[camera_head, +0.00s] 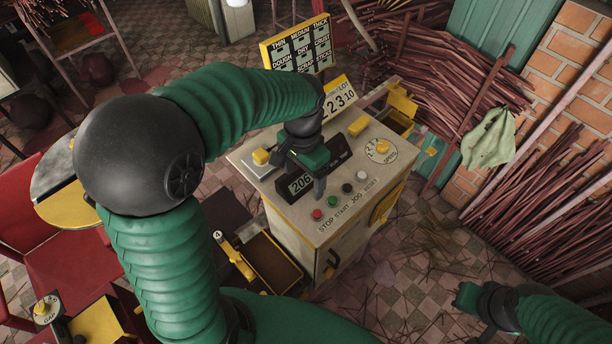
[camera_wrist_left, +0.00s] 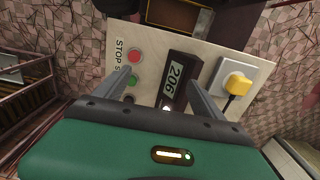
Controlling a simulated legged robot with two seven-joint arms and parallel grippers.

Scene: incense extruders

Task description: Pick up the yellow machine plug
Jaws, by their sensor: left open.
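The yellow machine plug (camera_head: 261,156) sits in a pale square socket plate at the left back corner of the machine top. In the left wrist view the plug (camera_wrist_left: 238,84) is at the right, with a dark cord below it, outside the fingers. My left gripper (camera_head: 318,182) is over the machine top, to the right of the plug. In the left wrist view its open fingers (camera_wrist_left: 157,72) straddle the black 206 display (camera_wrist_left: 175,82), with nothing held. My right gripper (camera_head: 470,298) is low at the right, far from the plug; its fingers are unclear.
The machine (camera_head: 318,240) has red, green, black and white buttons and a yellow speed knob (camera_head: 382,147). A lot-number sign (camera_head: 340,97) and a yellow-framed board (camera_head: 297,46) stand behind. A yellow-edged tray (camera_head: 270,262) is at its left. Incense stick bundles fill the right side.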

